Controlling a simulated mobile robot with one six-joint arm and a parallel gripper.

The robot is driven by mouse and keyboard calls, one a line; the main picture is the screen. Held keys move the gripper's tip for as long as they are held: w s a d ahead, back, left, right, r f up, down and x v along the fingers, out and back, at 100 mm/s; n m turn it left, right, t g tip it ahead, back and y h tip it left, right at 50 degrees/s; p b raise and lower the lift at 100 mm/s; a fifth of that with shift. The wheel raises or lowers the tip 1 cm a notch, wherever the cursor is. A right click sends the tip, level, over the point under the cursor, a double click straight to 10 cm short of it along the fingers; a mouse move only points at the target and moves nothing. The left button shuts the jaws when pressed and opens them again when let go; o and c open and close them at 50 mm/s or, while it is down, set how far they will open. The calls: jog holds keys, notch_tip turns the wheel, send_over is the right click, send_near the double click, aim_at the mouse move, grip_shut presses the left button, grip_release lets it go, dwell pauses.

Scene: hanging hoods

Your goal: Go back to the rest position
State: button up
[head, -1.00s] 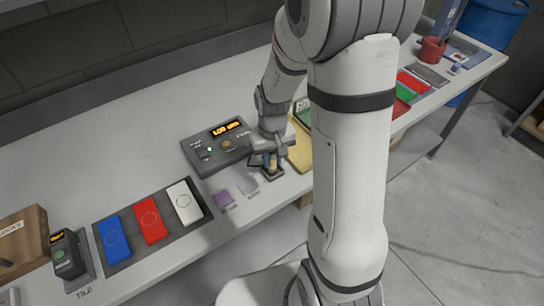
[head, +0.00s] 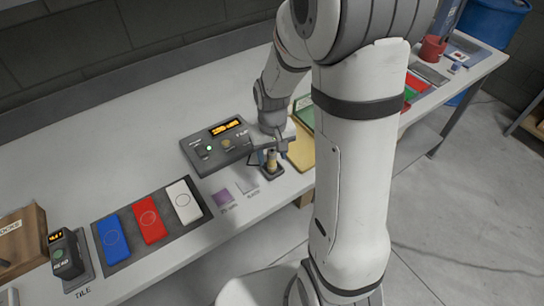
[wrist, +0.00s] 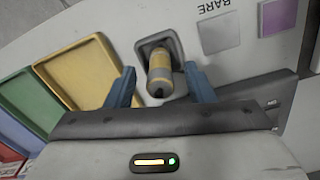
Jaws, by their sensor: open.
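My gripper (head: 268,148) is over the front part of the bench, just above a small tan and grey cylinder (head: 271,161). The cylinder stands in a dark square holder on the bench. In the wrist view my gripper (wrist: 160,84) has its two blue fingers wide apart, one on each side of the cylinder (wrist: 160,72), with gaps between them and it. Nothing is held. My white arm hides part of the bench to the right.
A grey device with a lit display (head: 217,146) stands left of my gripper. Purple (head: 223,196) and grey squares lie in front. A dark tray (head: 119,262) holds blue, red and white tiles. Yellow (wrist: 90,70) and green trays are beside the holder.

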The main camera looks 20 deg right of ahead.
notch_tip(320, 180, up, 6)
jog(key=shift+s+r, duration=0.1)
jog(key=shift+r, duration=0.05)
